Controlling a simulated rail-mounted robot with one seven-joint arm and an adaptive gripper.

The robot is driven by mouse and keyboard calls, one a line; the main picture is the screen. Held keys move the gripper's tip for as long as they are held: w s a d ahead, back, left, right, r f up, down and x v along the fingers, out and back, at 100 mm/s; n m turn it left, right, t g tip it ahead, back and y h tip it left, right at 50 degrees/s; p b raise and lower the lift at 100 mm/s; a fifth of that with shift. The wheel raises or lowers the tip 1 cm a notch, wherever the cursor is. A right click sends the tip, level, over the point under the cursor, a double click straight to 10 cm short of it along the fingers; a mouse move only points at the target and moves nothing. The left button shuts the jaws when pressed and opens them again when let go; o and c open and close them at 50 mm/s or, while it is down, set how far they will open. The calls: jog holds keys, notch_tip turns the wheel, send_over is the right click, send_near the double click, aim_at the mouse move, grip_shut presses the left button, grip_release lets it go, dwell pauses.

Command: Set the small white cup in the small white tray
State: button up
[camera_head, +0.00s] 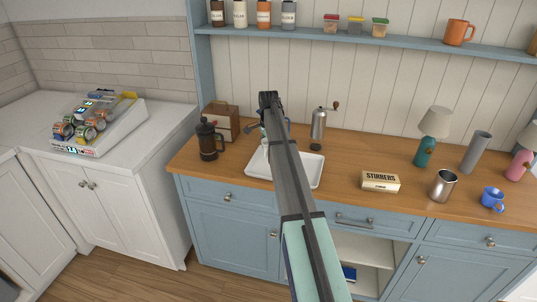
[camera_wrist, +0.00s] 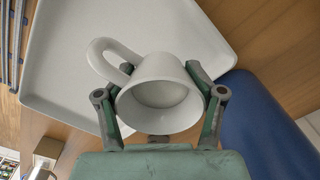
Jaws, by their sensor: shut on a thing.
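The small white cup (camera_wrist: 160,101) is between the two fingers of my gripper (camera_wrist: 160,68), which is shut on it. In the wrist view its mouth faces the camera and its handle points to the upper left. The small white tray (camera_wrist: 62,55) lies behind the cup in that view, and the cup overlaps its edge in the picture. I cannot tell the gap between them. In the head view the tray (camera_head: 312,172) lies on the wooden counter, and my arm crosses in front of it. My arm hides most of the cup and gripper there.
On the counter (camera_head: 345,203), a dark press (camera_head: 208,140) and wooden box (camera_head: 222,121) stand left of the tray. A grinder (camera_head: 319,124) stands behind it. A stirrers box (camera_head: 381,181), metal cup (camera_head: 443,185) and blue mug (camera_head: 492,199) stand to the right.

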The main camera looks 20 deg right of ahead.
jog(key=shift+f+p, duration=0.35)
jog(key=shift+f, duration=1.35)
jog(key=shift+f, duration=0.1)
jog(key=o, duration=1.4)
notch_tip(320, 180, up, 12)
jog(key=b, duration=0.2)
jog(key=shift+b, duration=0.3)
